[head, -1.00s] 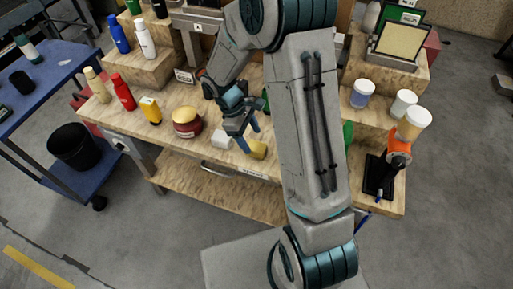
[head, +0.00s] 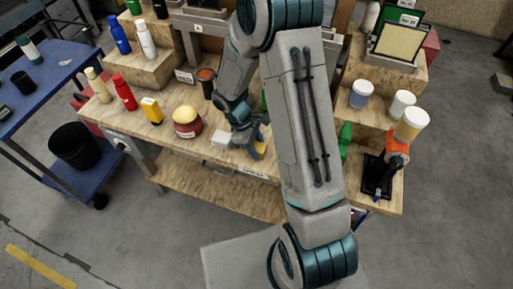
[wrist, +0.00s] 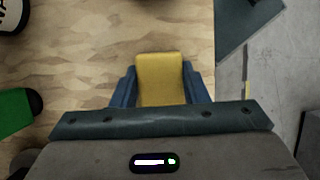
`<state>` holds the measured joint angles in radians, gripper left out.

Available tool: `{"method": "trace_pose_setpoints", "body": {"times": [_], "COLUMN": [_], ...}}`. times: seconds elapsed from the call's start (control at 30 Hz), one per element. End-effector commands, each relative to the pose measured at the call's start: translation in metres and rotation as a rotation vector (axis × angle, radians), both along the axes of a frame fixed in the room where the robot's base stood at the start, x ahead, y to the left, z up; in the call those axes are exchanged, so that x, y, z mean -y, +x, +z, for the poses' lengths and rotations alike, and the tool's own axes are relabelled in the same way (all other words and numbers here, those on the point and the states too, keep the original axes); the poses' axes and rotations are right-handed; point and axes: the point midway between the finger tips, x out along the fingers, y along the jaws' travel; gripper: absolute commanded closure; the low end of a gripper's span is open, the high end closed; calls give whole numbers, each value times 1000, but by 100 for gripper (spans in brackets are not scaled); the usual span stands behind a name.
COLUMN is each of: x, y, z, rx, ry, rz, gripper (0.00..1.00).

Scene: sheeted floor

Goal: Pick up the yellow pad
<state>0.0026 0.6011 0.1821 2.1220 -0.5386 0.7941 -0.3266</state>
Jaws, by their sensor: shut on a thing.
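The yellow pad (wrist: 160,72) stands out between the two blue fingers of my gripper (wrist: 160,88) in the wrist view, with a finger against each side. In the head view the pad (head: 260,147) is a small yellow patch near the front edge of the wooden bench, partly hidden by the fingers. My gripper (head: 254,150) is shut on it there. I cannot tell whether the pad touches the bench top or is just clear of it.
A white block (head: 222,139) sits close left of my gripper, then a red jar with a yellow lid (head: 187,122). A green object (wrist: 14,110) lies left in the wrist view. The bench edge is close.

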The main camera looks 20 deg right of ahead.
Motion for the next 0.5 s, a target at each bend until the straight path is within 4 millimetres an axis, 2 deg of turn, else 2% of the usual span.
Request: {"method": "trace_pose_setpoints", "body": {"times": [0.27,0.5], "x": [0,0], "y": [1,1], "z": [5,30], "rx": [3,5], "ry": [-1,-1], "rz": [-1,-1], "gripper": [86,86]}}
